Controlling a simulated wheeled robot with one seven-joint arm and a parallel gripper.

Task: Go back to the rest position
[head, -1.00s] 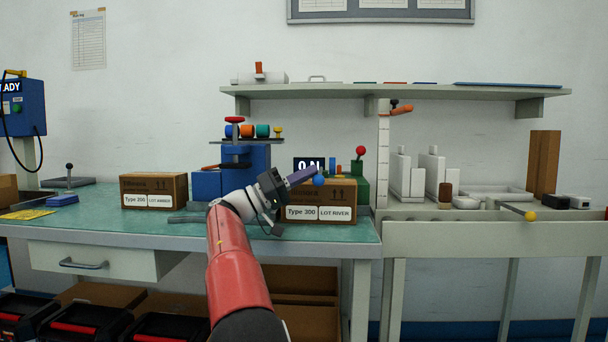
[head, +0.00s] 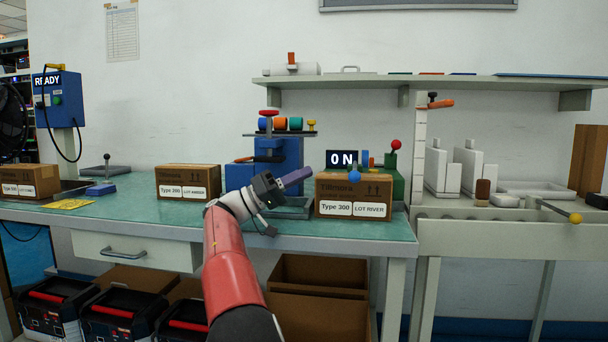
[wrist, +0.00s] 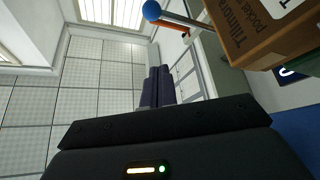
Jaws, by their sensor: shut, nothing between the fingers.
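My gripper (head: 297,177) is at the end of my red and white arm, above the front part of the green bench (head: 130,217). Its purple-grey fingers point right and slightly up, just left of the box marked LOT RIVER (head: 353,188). In the wrist view the fingers (wrist: 157,88) are together with nothing between them. That box also shows in the wrist view (wrist: 245,35), at the upper right. A blue ball (head: 354,175) appears in front of the box in the head view.
A LOT AMBER box (head: 188,176) and another box (head: 30,181) stand left on the bench. A blue fixture (head: 290,160) stands behind my gripper. A lever with a yellow ball (head: 575,218) juts out at right. A shelf (head: 430,86) hangs above.

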